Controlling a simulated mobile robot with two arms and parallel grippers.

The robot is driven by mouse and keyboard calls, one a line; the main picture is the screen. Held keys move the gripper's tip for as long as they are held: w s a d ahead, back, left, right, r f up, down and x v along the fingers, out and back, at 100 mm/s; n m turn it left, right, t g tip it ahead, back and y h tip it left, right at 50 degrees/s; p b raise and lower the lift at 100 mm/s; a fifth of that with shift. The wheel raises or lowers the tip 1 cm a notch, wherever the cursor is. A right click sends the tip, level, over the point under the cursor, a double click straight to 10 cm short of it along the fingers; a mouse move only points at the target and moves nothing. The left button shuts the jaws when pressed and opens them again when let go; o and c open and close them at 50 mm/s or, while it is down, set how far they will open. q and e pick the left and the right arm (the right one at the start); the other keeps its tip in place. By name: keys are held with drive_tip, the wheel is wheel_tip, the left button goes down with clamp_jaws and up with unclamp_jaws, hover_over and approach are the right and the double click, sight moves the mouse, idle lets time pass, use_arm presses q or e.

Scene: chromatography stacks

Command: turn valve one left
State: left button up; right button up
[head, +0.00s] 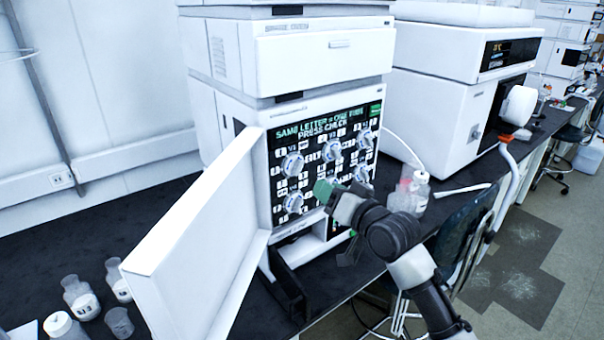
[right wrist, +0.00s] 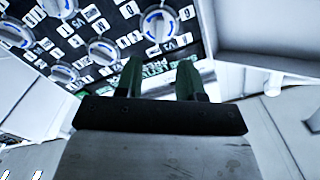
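Valve one is the top left white knob (head: 292,164) on the black panel (head: 272,187), under the screen text. The wrist view shows the panel upside down, with the valve one knob (right wrist: 158,22) having a blue marking and standing beyond the fingertips. My right gripper (head: 325,190) is in front of the panel, to the lower right of valve one. In the wrist view its two green fingers (right wrist: 159,75) are apart with nothing between them. They do not appear to touch the knob. My left gripper is not in view.
Several other knobs (head: 332,150) sit close beside valve one. The white door (head: 195,240) stands open at the panel's left. Bottles (head: 80,297) stand on the dark bench at left, and a clear bottle (head: 415,190) stands right of the panel.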

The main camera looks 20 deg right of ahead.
sight(299, 171)
drive_tip(key=p+x, duration=0.1)
drive_tip(key=x, duration=0.9)
drive_tip(key=shift+f+p, duration=0.15)
drive_tip(key=shift+p, duration=0.25)
drive_tip(key=shift+s, duration=0.1)
clamp_jaws()
